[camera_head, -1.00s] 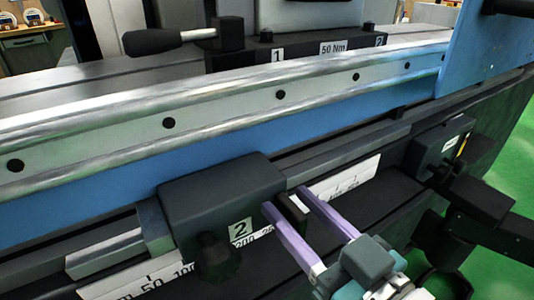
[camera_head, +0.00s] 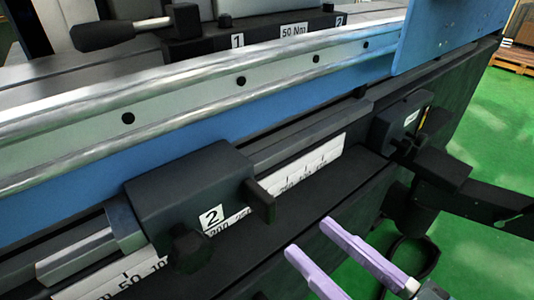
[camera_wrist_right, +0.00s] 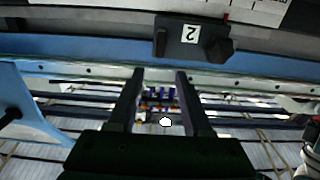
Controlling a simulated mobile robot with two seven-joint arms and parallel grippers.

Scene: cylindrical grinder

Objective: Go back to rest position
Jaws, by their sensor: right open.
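My right gripper (camera_head: 310,237) has two pale purple fingers spread apart with nothing between them. It is in front of the grinder's lower rail, to the lower right of the dark block marked 2 (camera_head: 195,195) and clear of it. A small dark upright tab (camera_head: 259,200) stands at the block's right end, apart from the fingers. In the right wrist view the open fingers (camera_wrist_right: 160,74) show dark, and the block marked 2 (camera_wrist_right: 193,37) appears beyond them. My left gripper is in neither view.
The ruler scale (camera_head: 305,168) runs along the rail. A second dark block (camera_head: 401,122) sits to the right, with a dark arm-like part (camera_head: 480,195) beside it. A black-handled lever (camera_head: 105,36) is at upper left. Green floor (camera_head: 490,130) is open at right.

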